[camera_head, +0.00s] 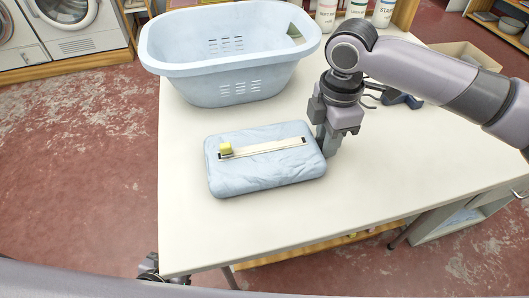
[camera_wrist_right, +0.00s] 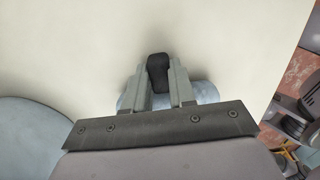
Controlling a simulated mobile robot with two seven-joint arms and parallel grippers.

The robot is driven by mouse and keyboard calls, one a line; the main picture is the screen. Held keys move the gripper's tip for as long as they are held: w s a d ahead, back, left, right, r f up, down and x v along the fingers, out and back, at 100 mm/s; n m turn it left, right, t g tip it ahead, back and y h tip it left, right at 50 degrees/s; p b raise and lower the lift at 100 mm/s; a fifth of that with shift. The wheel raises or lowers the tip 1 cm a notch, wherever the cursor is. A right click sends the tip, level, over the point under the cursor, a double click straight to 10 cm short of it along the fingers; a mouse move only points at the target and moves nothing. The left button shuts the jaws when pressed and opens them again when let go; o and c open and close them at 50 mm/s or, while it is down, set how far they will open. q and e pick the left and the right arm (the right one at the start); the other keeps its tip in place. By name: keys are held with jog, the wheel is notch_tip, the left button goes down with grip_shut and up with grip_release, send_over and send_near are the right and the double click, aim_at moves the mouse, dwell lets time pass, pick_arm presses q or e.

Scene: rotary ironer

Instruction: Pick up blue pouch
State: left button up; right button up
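The blue pouch (camera_head: 262,174) is a pale blue, padded, rounded rectangle lying flat on the table, with a pale zipper strip and a yellow tab on top. My right gripper (camera_head: 327,146) points down just beside the pouch's right end; whether it touches is unclear. In the right wrist view, its two fingers (camera_wrist_right: 160,88) stand apart with a dark object (camera_wrist_right: 157,70) between them. I cannot tell whether they grip it. A pale blue patch (camera_wrist_right: 207,92) shows behind the fingers, and a pale blue rounded shape (camera_wrist_right: 28,140) at lower left. My left gripper is not clearly visible.
A pale blue laundry basket (camera_head: 230,93) stands behind the pouch on the cream table (camera_head: 210,230). White bottles (camera_head: 383,12) stand at the back. A dark blue item (camera_head: 402,100) lies right of my right gripper. The table's front is clear.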

grip_shut()
jog(key=shift+r, duration=0.15)
notch_tip(320, 180, up, 10)
jog(key=shift+f, duration=0.2)
notch_tip(320, 180, down, 7)
jog(key=shift+r, duration=0.1)
dwell(0.5)
jog(key=shift+f, duration=1.5)
